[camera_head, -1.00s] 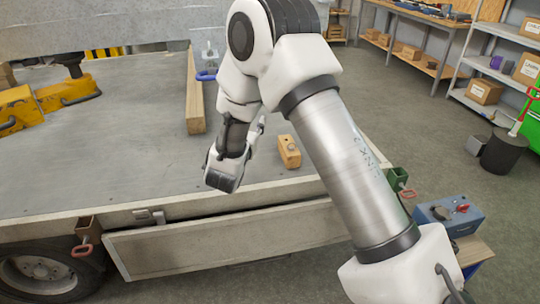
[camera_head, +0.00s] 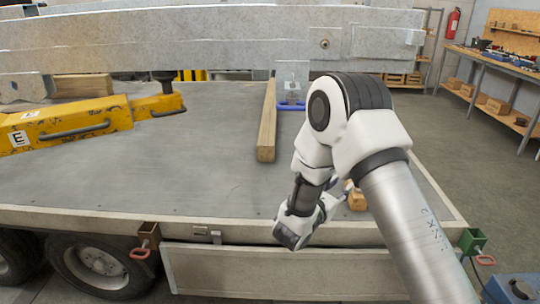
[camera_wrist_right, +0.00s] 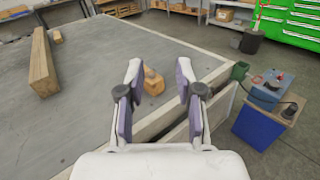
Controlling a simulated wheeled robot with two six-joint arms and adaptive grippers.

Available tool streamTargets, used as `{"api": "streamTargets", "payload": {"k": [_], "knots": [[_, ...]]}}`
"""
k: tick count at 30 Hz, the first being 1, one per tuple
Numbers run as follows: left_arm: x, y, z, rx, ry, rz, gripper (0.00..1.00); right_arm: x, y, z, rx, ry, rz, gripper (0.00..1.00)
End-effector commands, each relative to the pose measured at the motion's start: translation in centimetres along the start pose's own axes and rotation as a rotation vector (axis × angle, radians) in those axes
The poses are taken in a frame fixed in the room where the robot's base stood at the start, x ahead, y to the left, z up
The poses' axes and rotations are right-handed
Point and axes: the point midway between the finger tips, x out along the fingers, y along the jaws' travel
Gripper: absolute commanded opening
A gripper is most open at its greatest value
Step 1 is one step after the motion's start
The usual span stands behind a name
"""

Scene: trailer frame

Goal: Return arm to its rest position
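My right arm (camera_head: 415,220) comes in from the lower right of the head view and bends at the elbow, its wrist hanging over the front edge of the trailer bed (camera_head: 160,185). My right gripper (camera_wrist_right: 160,75) is open in the right wrist view, its two fingers apart with nothing between their pads. A small wooden block (camera_wrist_right: 153,84) stands on the bed beyond the gap. It is partly hidden behind the wrist in the head view (camera_head: 357,200). My left gripper is not in view.
A long wooden beam (camera_head: 267,125) lies on the bed near a blue-handled fitting (camera_head: 291,106). A yellow frame part (camera_head: 70,125) is at left, and a galvanised beam (camera_head: 180,40) spans the back. A blue case (camera_wrist_right: 275,92) stands right of the bed.

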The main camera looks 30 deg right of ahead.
Motion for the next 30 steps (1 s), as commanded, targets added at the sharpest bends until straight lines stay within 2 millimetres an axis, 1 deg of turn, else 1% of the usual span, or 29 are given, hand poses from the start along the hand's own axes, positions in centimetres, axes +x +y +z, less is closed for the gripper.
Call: {"api": "streamTargets", "payload": {"k": [3,5,7,8,9,11,12,14,15,17,18,20,21,23,24,26,27,28,29,30], "knots": [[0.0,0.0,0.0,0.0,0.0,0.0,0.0,0.0,0.0,0.0,0.0,0.0,0.0,0.35],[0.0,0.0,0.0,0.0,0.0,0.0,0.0,0.0,-0.1,-0.4,-0.007,0.003,0.0,0.35],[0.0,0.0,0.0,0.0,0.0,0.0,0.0,-0.3,-0.4,-2.0,-0.042,0.013,0.003,0.35],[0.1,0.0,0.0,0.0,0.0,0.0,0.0,-0.6,-0.7,-3.2,-0.069,0.021,0.007,0.35],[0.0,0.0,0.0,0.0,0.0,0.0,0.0,-1.2,-1.5,-5.2,-0.12,0.037,0.012,0.35],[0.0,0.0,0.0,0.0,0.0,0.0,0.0,-2.2,-4.4,-7.9,-0.198,0.081,-0.05,0.35],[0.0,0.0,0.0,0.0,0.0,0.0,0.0,-3.1,-6.9,-10.0,-0.243,0.142,-0.113,0.35],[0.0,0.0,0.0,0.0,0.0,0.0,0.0,-4.8,-11.0,-13.0,-0.299,0.252,-0.227,0.35],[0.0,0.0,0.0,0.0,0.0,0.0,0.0,-6.3,-13.9,-14.9,-0.325,0.331,-0.31,0.35],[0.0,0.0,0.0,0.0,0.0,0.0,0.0,-9.0,-18.1,-17.2,-0.345,0.446,-0.444,0.35],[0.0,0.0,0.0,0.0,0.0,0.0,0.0,-11.1,-20.8,-18.6,-0.347,0.521,-0.539,0.35],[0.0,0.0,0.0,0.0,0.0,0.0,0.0,-14.8,-24.6,-20.2,-0.327,0.629,-0.694,0.35],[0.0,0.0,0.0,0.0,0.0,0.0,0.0,-17.5,-26.8,-21.1,-0.298,0.697,-0.804,0.35],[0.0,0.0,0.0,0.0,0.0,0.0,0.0,-22.1,-29.7,-22.4,-0.223,0.793,-0.982,0.35],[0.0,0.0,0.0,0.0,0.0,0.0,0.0,-25.3,-31.1,-23.2,-0.144,0.85,-1.109,0.35],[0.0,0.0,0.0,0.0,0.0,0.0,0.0,-30.3,-32.1,-24.5,0.032,0.919,-1.307,0.35],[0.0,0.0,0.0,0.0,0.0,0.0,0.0,-32.9,-31.9,-25.5,0.18,0.947,-1.418,0.35],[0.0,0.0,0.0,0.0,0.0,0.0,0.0,-34.4,-31.3,-26.3,0.302,0.959,-1.487,0.35],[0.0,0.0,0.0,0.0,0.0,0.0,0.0,-35.4,-30.5,-27.1,0.433,0.963,-1.545,0.35],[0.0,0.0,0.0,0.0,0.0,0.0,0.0,-36.1,-29.1,-28.2,0.618,0.96,-1.598,0.35]]}}
